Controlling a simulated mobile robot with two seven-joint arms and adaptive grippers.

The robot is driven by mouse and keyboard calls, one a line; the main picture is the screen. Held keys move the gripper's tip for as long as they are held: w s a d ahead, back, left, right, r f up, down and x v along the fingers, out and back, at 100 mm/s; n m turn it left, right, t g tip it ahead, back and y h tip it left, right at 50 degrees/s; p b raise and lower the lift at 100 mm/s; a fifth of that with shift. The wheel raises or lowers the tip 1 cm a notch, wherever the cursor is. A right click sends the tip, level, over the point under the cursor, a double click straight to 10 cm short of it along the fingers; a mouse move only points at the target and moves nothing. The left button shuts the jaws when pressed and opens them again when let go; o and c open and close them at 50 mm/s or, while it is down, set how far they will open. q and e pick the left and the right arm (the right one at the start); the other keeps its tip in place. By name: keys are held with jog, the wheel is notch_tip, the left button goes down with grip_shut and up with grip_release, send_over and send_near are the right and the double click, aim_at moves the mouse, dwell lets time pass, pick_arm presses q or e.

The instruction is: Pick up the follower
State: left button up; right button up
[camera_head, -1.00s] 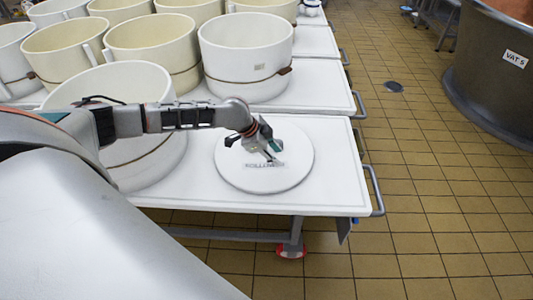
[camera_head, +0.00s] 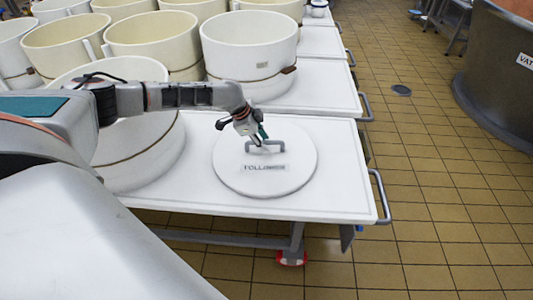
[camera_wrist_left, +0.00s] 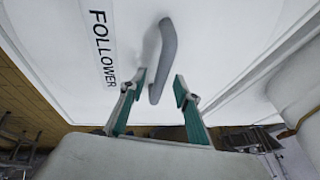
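The follower (camera_head: 290,178) is a round white disc lying flat on the white cart top, with a label on its front part and a grey bar handle (camera_head: 266,145) standing near its middle. My left gripper (camera_head: 259,136) is just above and beside the handle. In the left wrist view the left gripper (camera_wrist_left: 160,84) is open, and the end of the handle (camera_wrist_left: 162,62) shows between and beyond its fingertips. I cannot tell whether a finger touches the handle. The label also shows in the left wrist view (camera_wrist_left: 103,48). My right gripper is not in view.
The white cart top (camera_head: 345,200) has a push handle (camera_head: 380,197) at its right. A large white hoop (camera_head: 140,165) stands left of the follower. More hoops (camera_head: 250,45) stand behind.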

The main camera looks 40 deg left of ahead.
pick_arm(q)
jog(key=shift+x, duration=0.9)
jog(key=shift+s+r, duration=0.1)
jog(key=shift+r, duration=0.05)
grip_shut()
jog(key=shift+r, duration=0.25)
